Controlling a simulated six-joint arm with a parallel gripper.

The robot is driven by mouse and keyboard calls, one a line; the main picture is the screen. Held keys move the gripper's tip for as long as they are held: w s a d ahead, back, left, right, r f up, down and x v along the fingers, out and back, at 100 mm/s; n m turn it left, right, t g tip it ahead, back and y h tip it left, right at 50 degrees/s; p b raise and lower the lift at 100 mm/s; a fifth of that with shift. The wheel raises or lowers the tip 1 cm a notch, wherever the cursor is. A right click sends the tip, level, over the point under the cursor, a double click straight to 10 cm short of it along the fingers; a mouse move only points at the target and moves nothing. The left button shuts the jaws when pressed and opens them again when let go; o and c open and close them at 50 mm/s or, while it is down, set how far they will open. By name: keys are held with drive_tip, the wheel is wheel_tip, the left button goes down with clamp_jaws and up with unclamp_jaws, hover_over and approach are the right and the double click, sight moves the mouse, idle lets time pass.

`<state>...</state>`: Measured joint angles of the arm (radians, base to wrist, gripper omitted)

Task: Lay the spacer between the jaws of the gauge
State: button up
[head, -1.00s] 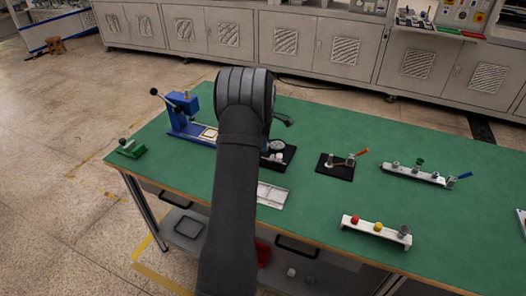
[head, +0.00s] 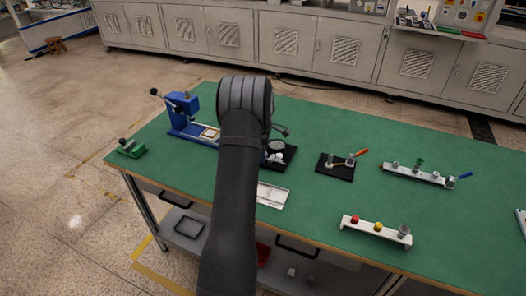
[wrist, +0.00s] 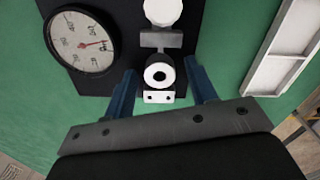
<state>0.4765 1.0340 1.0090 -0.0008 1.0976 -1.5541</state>
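The gauge shows from above in the wrist view, with a round white dial (wrist: 83,42) and red needle on a black base (wrist: 120,15). A white ring with a dark hole (wrist: 158,75), which looks like the spacer, sits beside a grey block (wrist: 160,39); a white round piece (wrist: 162,11) lies beyond the block. I cannot tell which parts are the jaws. My gripper (wrist: 160,72) is open, its blue fingers either side of the ring with gaps on both sides. In the head view my arm hides most of the gripper and part of the gauge (head: 277,146).
A pale divided tray (head: 272,196) lies in front of the gauge. A blue press (head: 181,112) and small green tool (head: 130,148) stand left. A black fixture (head: 335,166) and two white racks (head: 376,232) (head: 412,174) are right. Green table is clear between them.

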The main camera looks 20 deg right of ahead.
wheel_tip(320, 180, up, 12)
drive_tip(key=shift+r, duration=0.2)
idle(0.4)
drive_tip(key=shift+f, duration=0.1)
wheel_tip(320, 180, down, 12)
drive_tip(key=shift+f, duration=0.25)
drive_tip(key=shift+r, duration=2.05)
